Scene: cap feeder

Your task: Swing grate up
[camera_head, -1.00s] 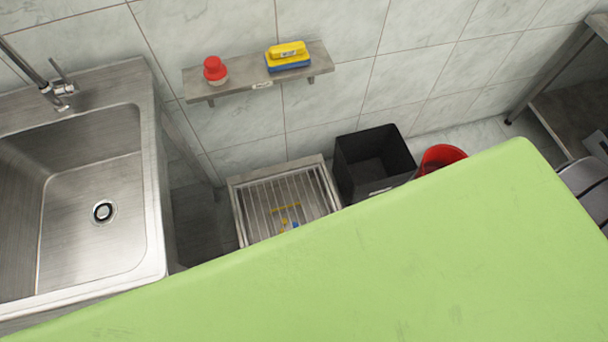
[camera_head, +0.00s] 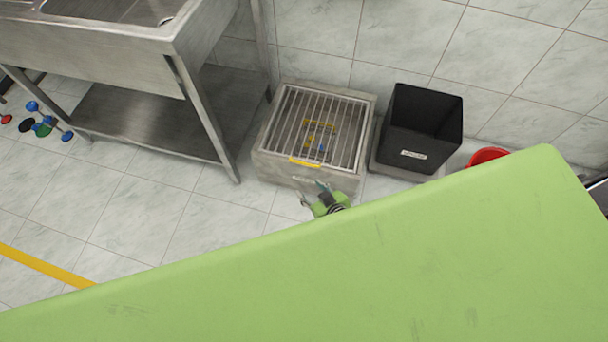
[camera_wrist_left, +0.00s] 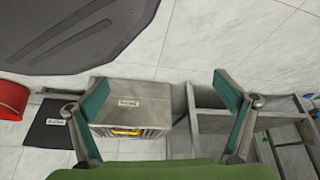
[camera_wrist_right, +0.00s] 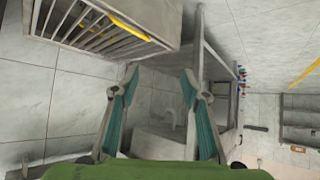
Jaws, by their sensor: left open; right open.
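The grate (camera_head: 318,118) is a set of metal bars lying flat over a grey, square, box-like pit (camera_head: 282,172). A yellow handle (camera_head: 307,162) runs along its front edge. Small yellow and blue things show beneath the bars. My right gripper (camera_head: 314,192) is open and empty, just in front of the box, near the handle but apart from it. In the right wrist view the grate and its yellow handle (camera_wrist_right: 132,28) are at the upper left, beyond the open fingers. My left gripper (camera_wrist_left: 158,84) is open and empty; its wrist view shows the box with the handle (camera_wrist_left: 125,131).
A black bin (camera_head: 420,128) with a label stands right of the box, with a red bucket (camera_head: 487,156) beyond. A steel sink stand (camera_head: 150,60) is on the left. The tiled floor in front is clear. A green surface hides the lower right.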

